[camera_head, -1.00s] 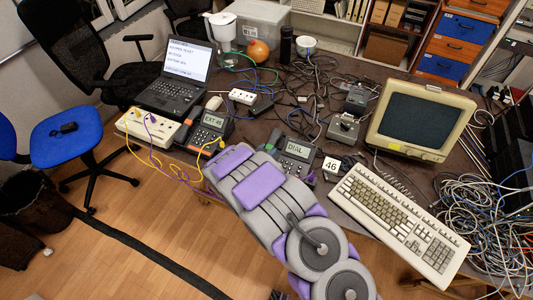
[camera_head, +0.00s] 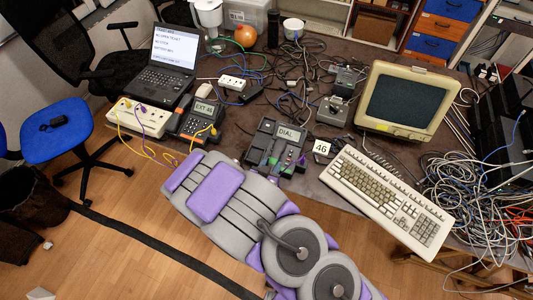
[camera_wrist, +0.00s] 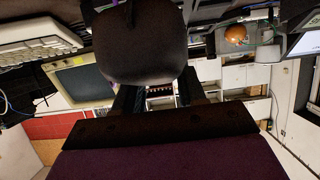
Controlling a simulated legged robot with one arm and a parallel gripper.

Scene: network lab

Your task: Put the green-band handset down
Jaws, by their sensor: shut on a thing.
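In the wrist view, my gripper (camera_wrist: 157,92) is shut on a dark, rounded thing (camera_wrist: 140,48), seen close up and apparently the handset. No green band can be made out on it. In the head view, my grey and purple arm covers the front of the desk, and I cannot make out the gripper or the held handset there. The DIAL phone (camera_head: 288,133) stands just beyond the arm, with small green and purple parts along its near edge. The EXT 45 phone (camera_head: 200,112) stands to its left.
A laptop (camera_head: 168,75) and a power strip box (camera_head: 140,116) with yellow cables are at the left. A number 46 card (camera_head: 321,148), a keyboard (camera_head: 388,194) and a monitor (camera_head: 408,98) are at the right.

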